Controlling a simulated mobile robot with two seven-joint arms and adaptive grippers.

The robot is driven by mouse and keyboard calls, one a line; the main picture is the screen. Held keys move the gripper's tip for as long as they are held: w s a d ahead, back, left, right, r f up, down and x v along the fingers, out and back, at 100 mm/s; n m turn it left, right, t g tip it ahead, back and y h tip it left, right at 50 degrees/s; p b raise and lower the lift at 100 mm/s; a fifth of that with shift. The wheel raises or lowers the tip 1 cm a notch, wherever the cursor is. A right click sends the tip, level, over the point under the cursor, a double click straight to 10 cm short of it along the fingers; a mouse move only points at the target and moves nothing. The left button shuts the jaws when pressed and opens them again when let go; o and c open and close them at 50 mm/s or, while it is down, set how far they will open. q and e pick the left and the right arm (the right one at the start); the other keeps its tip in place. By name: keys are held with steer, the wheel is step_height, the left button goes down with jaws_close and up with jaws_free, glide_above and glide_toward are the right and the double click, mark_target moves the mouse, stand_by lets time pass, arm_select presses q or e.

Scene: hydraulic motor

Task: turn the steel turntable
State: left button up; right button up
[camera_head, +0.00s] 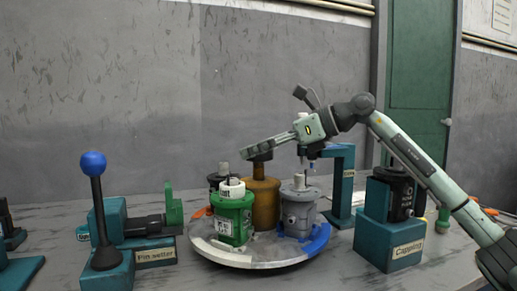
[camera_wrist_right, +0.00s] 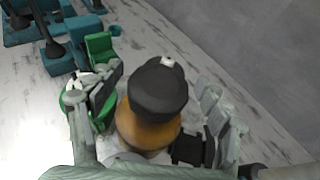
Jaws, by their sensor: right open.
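The steel turntable (camera_head: 250,261) is a low round disc with white, grey and blue rim sections, in the middle of the table in the head view. It carries a green motor (camera_head: 234,215) at the front left, a grey motor (camera_head: 298,210) at the right, a brown-orange motor (camera_head: 262,203) at the back and a dark one (camera_head: 216,181) partly hidden behind the green. My right gripper (camera_head: 258,148) is open at the brown motor's top. In the right wrist view its fingers lie either side of this motor's black top (camera_wrist_right: 158,88); contact is unclear. My left gripper is not in view.
A teal pin setter (camera_head: 152,252) and a blue-knobbed lever (camera_head: 95,185) stand left of the turntable. A teal capping station (camera_head: 390,233) stands close on the right. A teal post frame (camera_head: 343,185) stands behind. The wall is at the back.

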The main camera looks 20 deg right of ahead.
steer(key=shift+r, duration=0.35)
step_height(320, 180, up, 9)
steer(key=shift+r, duration=0.15)
steer(key=shift+c, duration=0.3)
